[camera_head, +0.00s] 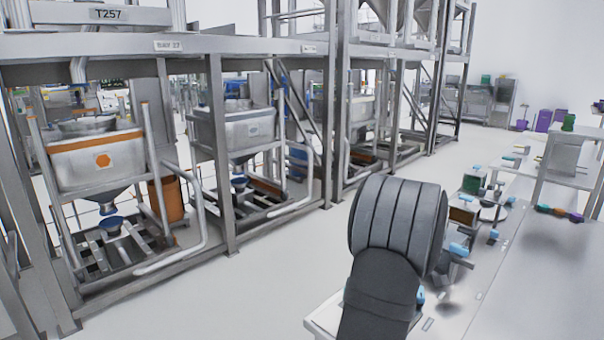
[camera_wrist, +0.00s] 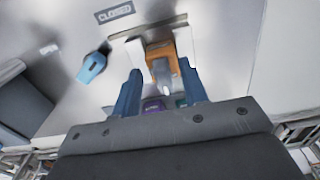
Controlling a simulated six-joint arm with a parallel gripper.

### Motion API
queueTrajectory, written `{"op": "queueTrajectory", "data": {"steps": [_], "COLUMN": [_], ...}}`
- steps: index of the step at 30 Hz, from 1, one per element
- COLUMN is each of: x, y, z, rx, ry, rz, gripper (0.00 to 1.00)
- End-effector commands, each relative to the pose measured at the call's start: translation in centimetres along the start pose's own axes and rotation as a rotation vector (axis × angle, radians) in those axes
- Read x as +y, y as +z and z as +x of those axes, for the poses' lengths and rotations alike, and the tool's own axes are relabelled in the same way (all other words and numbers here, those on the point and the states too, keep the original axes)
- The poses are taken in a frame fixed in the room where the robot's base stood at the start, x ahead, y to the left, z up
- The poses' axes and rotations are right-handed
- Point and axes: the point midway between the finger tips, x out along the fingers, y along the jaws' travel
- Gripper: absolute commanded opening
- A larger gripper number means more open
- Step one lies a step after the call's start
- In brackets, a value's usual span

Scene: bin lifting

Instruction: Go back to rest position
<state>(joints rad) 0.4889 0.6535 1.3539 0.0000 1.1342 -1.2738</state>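My gripper (camera_wrist: 161,80) shows in the wrist view as two dark blue fingers standing apart. An orange bin-like part (camera_wrist: 160,52) with a grey piece on it lies beyond and between the fingertips, with white pieces on both sides. I cannot tell whether the fingers touch it, but they do not look closed on it. Small purple (camera_wrist: 153,104) and green (camera_wrist: 181,101) parts show between the fingers near the gripper body. In the head view my dark grey arm stands over the bench, and my gripper is not clearly seen.
A light bench (camera_head: 500,275) runs along the right, with a green-fronted box (camera_head: 472,184), an orange-brown box (camera_head: 463,212) and small light blue parts (camera_head: 458,249). A raised white stand (camera_head: 566,160) is further right. A light blue piece (camera_wrist: 92,66) lies near a "CLOSED" label (camera_wrist: 114,14).

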Motion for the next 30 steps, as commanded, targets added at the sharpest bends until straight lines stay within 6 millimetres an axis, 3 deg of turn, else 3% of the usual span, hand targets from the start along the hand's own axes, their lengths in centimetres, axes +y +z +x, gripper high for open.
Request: {"op": "queueTrajectory", "data": {"steps": [6,17,23,30], "x": [0.0,0.0,0.1,0.1], "y": [0.0,0.0,0.0,0.0], "z": [0.9,0.6,-1.9,-6.7], "rx": [0.000,0.000,0.001,0.001], "ry": [0.000,0.001,0.004,0.004], "rz": [0.000,0.001,0.000,0.000], "gripper": [0.40,0.40,0.40,0.40]}}
